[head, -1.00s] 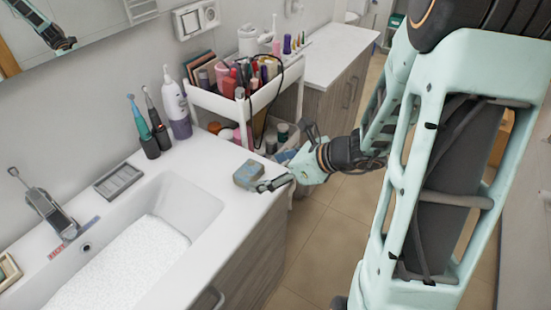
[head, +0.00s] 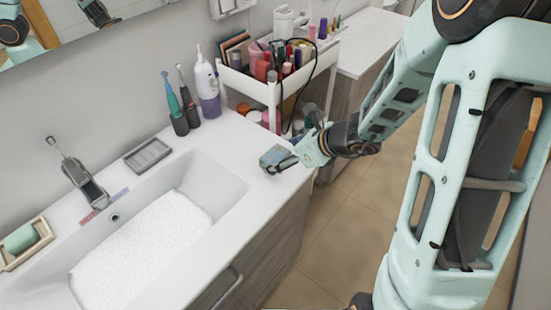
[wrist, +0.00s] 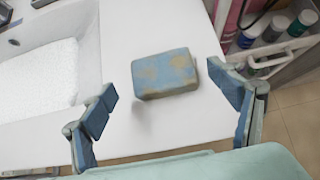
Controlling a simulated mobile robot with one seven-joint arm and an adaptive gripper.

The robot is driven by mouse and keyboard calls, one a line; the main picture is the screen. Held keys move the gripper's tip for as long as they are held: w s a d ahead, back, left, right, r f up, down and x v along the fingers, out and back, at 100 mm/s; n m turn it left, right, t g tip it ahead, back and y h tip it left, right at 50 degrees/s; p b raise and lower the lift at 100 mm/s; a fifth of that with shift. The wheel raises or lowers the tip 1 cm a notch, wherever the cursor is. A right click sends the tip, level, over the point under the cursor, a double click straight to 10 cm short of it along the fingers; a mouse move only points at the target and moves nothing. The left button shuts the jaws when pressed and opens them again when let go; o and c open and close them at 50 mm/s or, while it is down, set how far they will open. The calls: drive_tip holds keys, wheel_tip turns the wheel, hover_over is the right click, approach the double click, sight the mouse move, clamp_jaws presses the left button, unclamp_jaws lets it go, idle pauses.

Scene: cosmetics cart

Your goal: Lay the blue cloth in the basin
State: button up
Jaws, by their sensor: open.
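The blue cloth (head: 274,156) is a small folded block, blue with tan patches, on the white counter near its front edge, right of the basin (head: 226,186). In the wrist view the cloth (wrist: 165,74) lies ahead of and between my spread fingers. My gripper (wrist: 162,84) is open and empty, with a visible gap between each finger and the cloth. In the head view the near finger partly hides the cloth. The basin also shows at the left of the wrist view (wrist: 88,62). A white textured sheet (head: 150,245) covers much of its floor.
A faucet (head: 85,185), a grey soap dish (head: 148,155), two electric toothbrushes (head: 178,110) and a white bottle (head: 207,85) stand along the back. A white cart (head: 250,88) full of cosmetics stands right of the counter. The counter around the cloth is clear.

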sight(276, 155)
drive_tip(key=x, duration=0.4)
drive_tip(key=shift+w, duration=0.15)
drive_tip(key=c, duration=1.2)
drive_tip(key=shift+d+r, duration=0.1)
drive_tip(key=shift+c, duration=0.2)
